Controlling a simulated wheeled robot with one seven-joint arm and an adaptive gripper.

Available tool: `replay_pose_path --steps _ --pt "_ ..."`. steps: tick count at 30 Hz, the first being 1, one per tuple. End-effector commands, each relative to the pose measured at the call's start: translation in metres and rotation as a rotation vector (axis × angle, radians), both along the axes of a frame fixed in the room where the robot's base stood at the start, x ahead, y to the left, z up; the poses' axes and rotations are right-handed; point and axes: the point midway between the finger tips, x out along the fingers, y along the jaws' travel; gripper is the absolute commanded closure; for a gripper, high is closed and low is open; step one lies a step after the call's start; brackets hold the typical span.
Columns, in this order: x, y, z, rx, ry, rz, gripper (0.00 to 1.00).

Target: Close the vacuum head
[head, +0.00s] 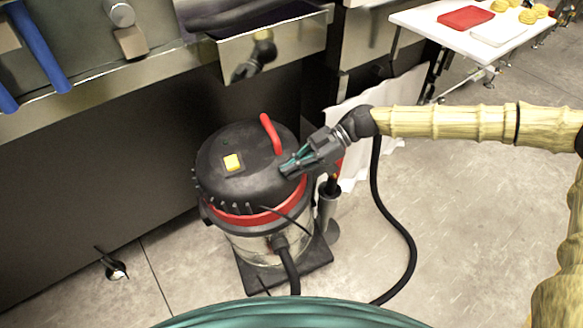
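The vacuum stands on the floor in the middle of the head view. Its round black head (238,168) has a yellow switch (232,162) and a raised red handle (271,134). The head rests over the steel drum (262,243), with a red band (247,218) between them. I cannot tell whether the head is latched. My gripper (287,166) reaches in from the right, with its fingertips at the right side of the head, below the red handle. Whether it touches the head, and how far apart its fingers are, is unclear.
A black hose (407,245) curves across the floor to the right. A dark cabinet wall (110,180) stands behind and left of the vacuum. A white table (450,35) with a red board (466,17) is at the top right. The floor at right is mostly clear.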

Motion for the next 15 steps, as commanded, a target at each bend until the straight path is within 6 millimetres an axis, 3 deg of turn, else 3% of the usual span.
replay_pose_path --steps 1,5,12,15 --pt "0.001 -0.005 -0.009 -0.010 0.004 -0.006 1.00" --pt "0.001 -0.003 -0.001 -0.010 0.002 -0.004 1.00" --pt "-0.001 0.009 0.041 -0.004 -0.004 0.007 1.00" --pt "0.006 -0.008 0.045 -0.004 -0.004 0.002 1.00"
